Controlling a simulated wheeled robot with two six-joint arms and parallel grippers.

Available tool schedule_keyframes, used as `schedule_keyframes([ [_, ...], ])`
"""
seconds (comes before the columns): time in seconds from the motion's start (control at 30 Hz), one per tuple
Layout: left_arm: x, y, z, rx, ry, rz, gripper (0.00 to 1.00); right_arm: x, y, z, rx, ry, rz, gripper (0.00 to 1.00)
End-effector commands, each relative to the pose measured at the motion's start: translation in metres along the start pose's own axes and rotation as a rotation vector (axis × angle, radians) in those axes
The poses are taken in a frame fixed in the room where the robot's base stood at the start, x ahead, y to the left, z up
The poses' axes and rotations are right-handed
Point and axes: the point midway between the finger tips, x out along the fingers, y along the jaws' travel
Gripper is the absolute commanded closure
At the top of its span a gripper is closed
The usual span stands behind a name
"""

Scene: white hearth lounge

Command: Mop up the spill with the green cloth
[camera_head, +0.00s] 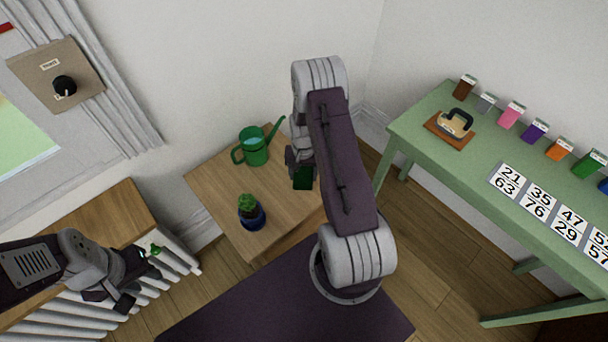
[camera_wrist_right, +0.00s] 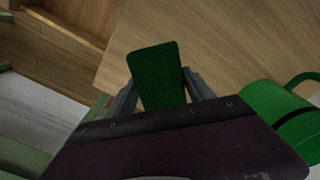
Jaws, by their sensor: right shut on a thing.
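The green cloth (camera_wrist_right: 155,72) is a dark green flat piece between the fingers of my right gripper (camera_wrist_right: 162,88), which is shut on it. In the head view a dark green bit of the cloth (camera_head: 303,178) shows beside my right arm, over the right part of the small wooden table (camera_head: 214,188). My right arm hides much of that gripper and part of the table. I cannot make out a spill in either view. My left gripper (camera_head: 143,278) is open and appears empty, at the lower left near the white radiator.
A green watering can (camera_head: 255,150) and a cactus in a blue pot (camera_head: 251,214) stand on the small table. A green table (camera_head: 452,160) at the right holds an iron-like tool (camera_head: 455,124), several coloured containers and number cards.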

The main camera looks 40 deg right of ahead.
Motion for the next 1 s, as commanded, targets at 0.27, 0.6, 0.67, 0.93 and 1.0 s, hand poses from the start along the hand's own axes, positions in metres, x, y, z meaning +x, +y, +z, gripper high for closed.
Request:
schedule_keyframes([
  [0.27, -0.025, 0.001, -0.003, 0.0, 0.0, 0.0, 0.64, -0.03, -0.002, -0.002, -0.003, 0.001, 0.0, 0.9],
  [0.6, -0.039, 0.001, -0.004, 0.0, 0.0, 0.0, 0.64, -0.047, -0.003, -0.002, -0.006, 0.0, 0.0, 0.9],
  [0.67, -0.038, 0.001, -0.004, 0.0, 0.0, 0.0, 0.64, -0.046, -0.003, -0.002, -0.006, 0.0, 0.0, 0.9],
  [0.93, -0.038, 0.001, -0.004, 0.0, 0.0, 0.0, 0.64, -0.046, -0.003, -0.002, -0.006, 0.0, 0.0, 0.9],
  [1.0, -0.038, 0.001, -0.004, 0.0, 0.0, 0.0, 0.64, -0.046, -0.003, -0.002, -0.006, 0.0, 0.0, 0.9],
])
